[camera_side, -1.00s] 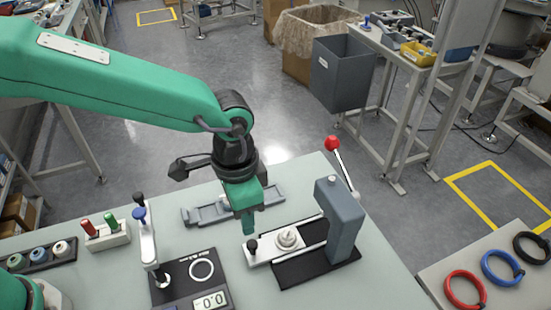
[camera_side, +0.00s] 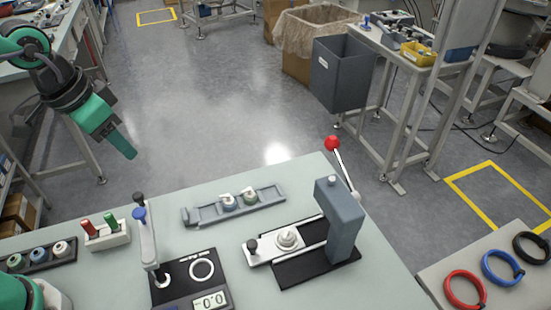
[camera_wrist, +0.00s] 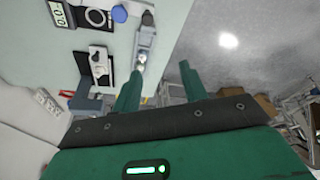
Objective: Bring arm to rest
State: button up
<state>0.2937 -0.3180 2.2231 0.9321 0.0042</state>
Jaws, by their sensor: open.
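My gripper (camera_side: 122,143) is at the upper left in the side view, raised and off the back left edge of the work table (camera_side: 350,285). In the wrist view my gripper (camera_wrist: 158,86) shows two green fingers standing apart with nothing held between them. The table also shows in the wrist view (camera_wrist: 60,75), to the left of the fingers.
On the table stand a grey press with a red-knobbed lever (camera_side: 341,215), a grey rack (camera_side: 205,214) holding two caps, a gauge with a display (camera_side: 183,285), a block with red and green pegs (camera_side: 108,238), and a dark cap rack (camera_side: 40,257). Open floor lies behind.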

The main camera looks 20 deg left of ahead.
jog(key=s+a+n+t+y, duration=0.1)
jog(key=s+a+n+t, duration=0.1)
jog(key=s+a, duration=0.5)
jog(key=shift+s+a+r+n, duration=0.15)
jog(key=shift+s+a+n, duration=0.1)
jog(key=shift+a+n, duration=0.6)
